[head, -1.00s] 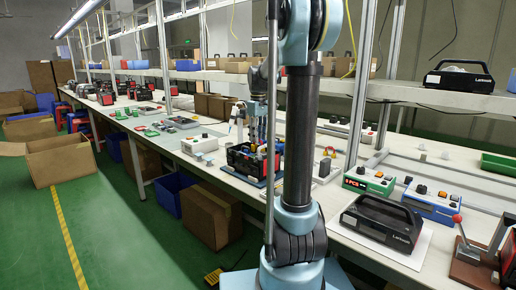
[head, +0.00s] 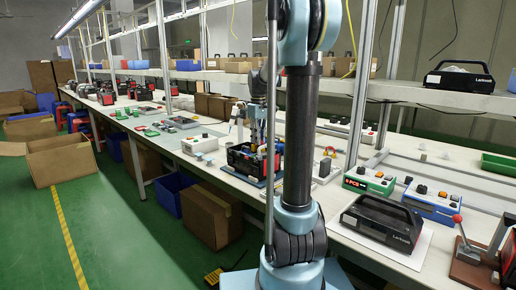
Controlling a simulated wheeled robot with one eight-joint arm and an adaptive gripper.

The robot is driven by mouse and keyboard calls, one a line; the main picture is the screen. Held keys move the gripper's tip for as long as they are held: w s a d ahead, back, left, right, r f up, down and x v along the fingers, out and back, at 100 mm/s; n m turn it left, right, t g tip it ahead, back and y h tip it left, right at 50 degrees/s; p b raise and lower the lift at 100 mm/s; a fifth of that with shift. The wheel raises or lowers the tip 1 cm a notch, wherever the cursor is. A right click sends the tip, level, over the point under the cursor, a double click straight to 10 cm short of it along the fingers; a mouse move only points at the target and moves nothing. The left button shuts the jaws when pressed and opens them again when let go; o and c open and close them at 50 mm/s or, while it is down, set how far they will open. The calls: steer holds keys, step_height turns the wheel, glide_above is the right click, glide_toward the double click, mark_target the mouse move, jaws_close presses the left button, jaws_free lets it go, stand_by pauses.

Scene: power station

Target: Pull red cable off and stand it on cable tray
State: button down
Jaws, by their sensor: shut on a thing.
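An open black power station (head: 240,158) with red parts stands on a blue mat on the long workbench, left of my arm column. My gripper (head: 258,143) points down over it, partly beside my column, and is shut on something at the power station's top. This is where the red cable would be, but the cable is too small and too covered to make out clearly. The cable tray cannot be told apart with certainty from the other bench items.
A white box (head: 199,144) stands left of the power station. To the right are a green control box (head: 369,181), a closed black power station (head: 382,222) and a blue control box (head: 432,203). A shelf (head: 440,97) with posts runs above the bench. Cartons (head: 210,215) stand below.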

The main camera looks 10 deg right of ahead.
steer(key=shift+r, duration=0.15)
steer(key=shift+r, duration=3.9)
